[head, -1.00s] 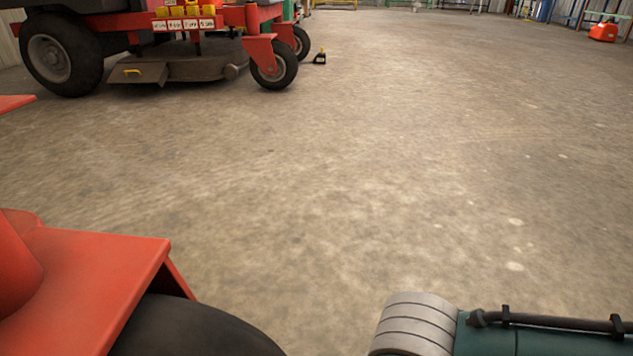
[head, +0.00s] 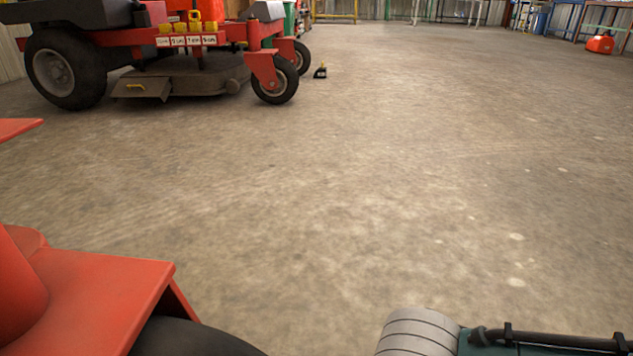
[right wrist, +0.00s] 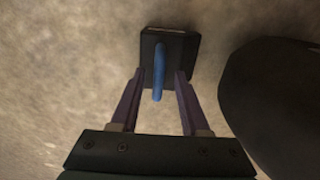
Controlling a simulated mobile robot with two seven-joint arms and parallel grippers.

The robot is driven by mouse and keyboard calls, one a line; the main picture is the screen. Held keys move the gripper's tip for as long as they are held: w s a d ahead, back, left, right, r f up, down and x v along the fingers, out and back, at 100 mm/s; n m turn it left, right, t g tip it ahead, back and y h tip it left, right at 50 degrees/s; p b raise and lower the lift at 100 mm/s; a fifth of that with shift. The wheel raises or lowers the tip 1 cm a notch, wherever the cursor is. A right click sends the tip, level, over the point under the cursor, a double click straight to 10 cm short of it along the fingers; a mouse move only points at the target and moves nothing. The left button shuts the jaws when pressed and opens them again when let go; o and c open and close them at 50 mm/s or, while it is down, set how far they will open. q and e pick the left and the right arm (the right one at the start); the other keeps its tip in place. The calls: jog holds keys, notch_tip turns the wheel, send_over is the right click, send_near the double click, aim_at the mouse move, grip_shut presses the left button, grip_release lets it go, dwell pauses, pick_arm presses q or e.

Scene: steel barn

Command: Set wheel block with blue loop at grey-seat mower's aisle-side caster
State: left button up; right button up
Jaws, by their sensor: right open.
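The wheel block (right wrist: 181,48) is dark, with a blue loop (right wrist: 159,72) standing out from it, in the right wrist view. It appears to be on the concrete floor. My right gripper (right wrist: 161,80) is open, with its two purple fingers on either side of the loop and their tips at the block's near edge. A black rounded shape like a tyre (right wrist: 275,100) is close at the right. In the head view, part of a red machine (head: 90,290) with a black tyre (head: 195,340) fills the lower left; its seat is out of view. My left gripper is not in view.
Another red mower (head: 200,60) stands at the far left, its seat colour unclear. The middle floor is clear. A red-orange object (head: 600,43) stands far right.

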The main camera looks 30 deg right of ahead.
jog(key=s+a+r+n+t+y+p, duration=0.1)
jog(key=a+r+n+p, duration=0.3)
jog(key=r, duration=0.6)
jog(key=s+d+r+n+t+y+p, duration=0.1)
jog(key=r+p, duration=0.4)
jog(key=r, duration=0.4)
jog(key=s+d+r+n+t+h, duration=0.1)
jog(key=s+d+r+n, duration=0.2)
jog(key=d+r, duration=0.3)
jog(key=shift+d+r+t+h, duration=0.3)
jog(key=shift+d+r+h, duration=0.1)
jog(key=shift+r, duration=0.15)
